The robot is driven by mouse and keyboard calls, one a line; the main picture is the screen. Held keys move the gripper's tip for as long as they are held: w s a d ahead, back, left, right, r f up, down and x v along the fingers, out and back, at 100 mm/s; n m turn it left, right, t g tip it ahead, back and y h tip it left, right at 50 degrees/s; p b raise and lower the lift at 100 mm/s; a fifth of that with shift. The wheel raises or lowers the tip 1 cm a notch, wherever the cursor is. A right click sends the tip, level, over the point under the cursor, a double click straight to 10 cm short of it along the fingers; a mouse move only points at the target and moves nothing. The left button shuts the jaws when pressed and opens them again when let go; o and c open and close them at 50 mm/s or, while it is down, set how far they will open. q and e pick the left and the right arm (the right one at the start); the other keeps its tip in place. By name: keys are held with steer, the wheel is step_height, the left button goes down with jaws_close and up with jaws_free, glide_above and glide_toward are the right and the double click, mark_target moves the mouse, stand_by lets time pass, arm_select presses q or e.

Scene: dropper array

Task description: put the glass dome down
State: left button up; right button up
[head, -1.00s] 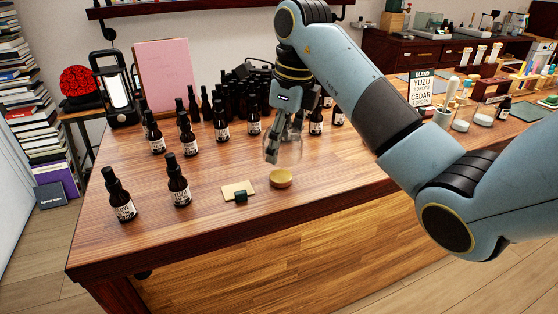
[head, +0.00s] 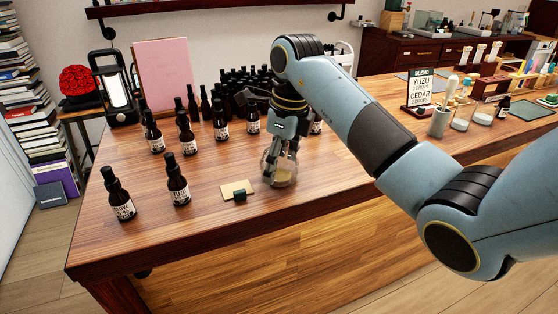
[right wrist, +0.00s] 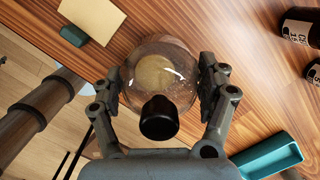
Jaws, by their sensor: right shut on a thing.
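The clear glass dome (head: 287,175) is in my right gripper (head: 280,168), low over the table's front. In the right wrist view the dome (right wrist: 178,62) sits between the two fingers of the gripper (right wrist: 160,88), its black knob (right wrist: 158,118) toward the camera. The round tan dish (right wrist: 155,75) shows through the glass, beneath the dome. The dome appears around the dish; whether its rim touches the table I cannot tell. My left gripper is not in view.
A tan card (head: 236,188) with a small dark green block (head: 240,195) lies left of the dome. Several dark dropper bottles, such as this one (head: 178,183), stand on the left and behind. A blend sign (head: 421,88) and a pestle cup (head: 440,122) stand to the right.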

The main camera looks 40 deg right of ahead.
mark_target(287, 153)
steer(key=o, duration=1.2)
steer(key=shift+r, duration=0.1)
steer(key=r, duration=0.6)
steer(key=shift+s+d+p, duration=0.2)
steer(key=shift+s+p, duration=0.05)
steer(key=shift+p, duration=0.1)
step_height(287, 153, up, 7)
steer(key=s+p, duration=0.1)
steer(key=p, duration=0.5)
steer(key=shift+d, duration=0.2)
steer(key=shift+f, duration=0.15)
